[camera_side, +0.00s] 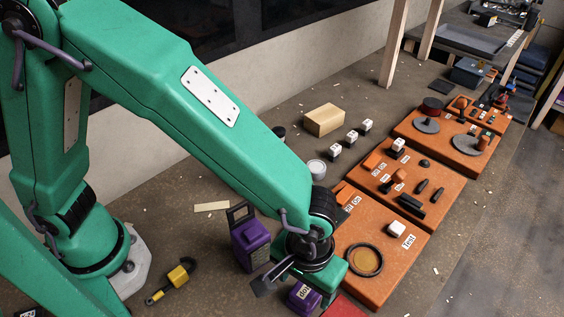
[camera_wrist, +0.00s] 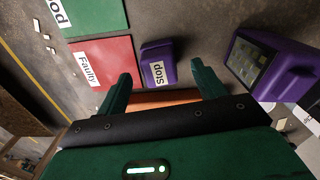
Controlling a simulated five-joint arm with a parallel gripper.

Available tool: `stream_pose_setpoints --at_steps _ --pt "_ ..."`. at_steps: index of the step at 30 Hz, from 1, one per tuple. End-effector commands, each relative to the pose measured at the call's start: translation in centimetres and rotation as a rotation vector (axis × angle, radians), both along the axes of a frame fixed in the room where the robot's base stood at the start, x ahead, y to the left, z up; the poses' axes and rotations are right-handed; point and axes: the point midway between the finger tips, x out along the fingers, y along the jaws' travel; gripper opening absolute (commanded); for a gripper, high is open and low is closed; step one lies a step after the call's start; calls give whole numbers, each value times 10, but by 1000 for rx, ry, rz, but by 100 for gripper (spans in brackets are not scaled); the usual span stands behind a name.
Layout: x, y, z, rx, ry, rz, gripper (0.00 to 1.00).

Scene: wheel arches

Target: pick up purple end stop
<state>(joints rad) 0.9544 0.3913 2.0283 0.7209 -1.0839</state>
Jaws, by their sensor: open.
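The purple end stop (camera_wrist: 158,66) is a small block with a white "Stop" label, in the upper middle of the wrist view. It lies on the tabletop, in line with the gap between my fingers and just beyond their tips. It also shows at the bottom of the side view (camera_side: 301,296), partly hidden by my gripper. My gripper (camera_wrist: 161,73) is open and empty, with one green finger to each side of the end stop's line. I cannot tell how high the fingertips are above it.
A red "Faulty" plate (camera_wrist: 101,63) and a green plate (camera_wrist: 88,15) lie left of the end stop in the wrist view. A larger purple device with a screen (camera_wrist: 268,66) stands to its right. Orange boards (camera_side: 385,245) with parts stretch away on the right in the side view.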

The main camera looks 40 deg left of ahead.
Motion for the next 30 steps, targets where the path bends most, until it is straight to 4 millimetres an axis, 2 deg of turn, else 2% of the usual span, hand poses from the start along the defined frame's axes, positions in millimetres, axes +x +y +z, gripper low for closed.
stream_pose_setpoints --at_steps 15,30 --pt "2 0 -47 3 2 0 69" --pt "2 -1 -49 1 0 0 69"
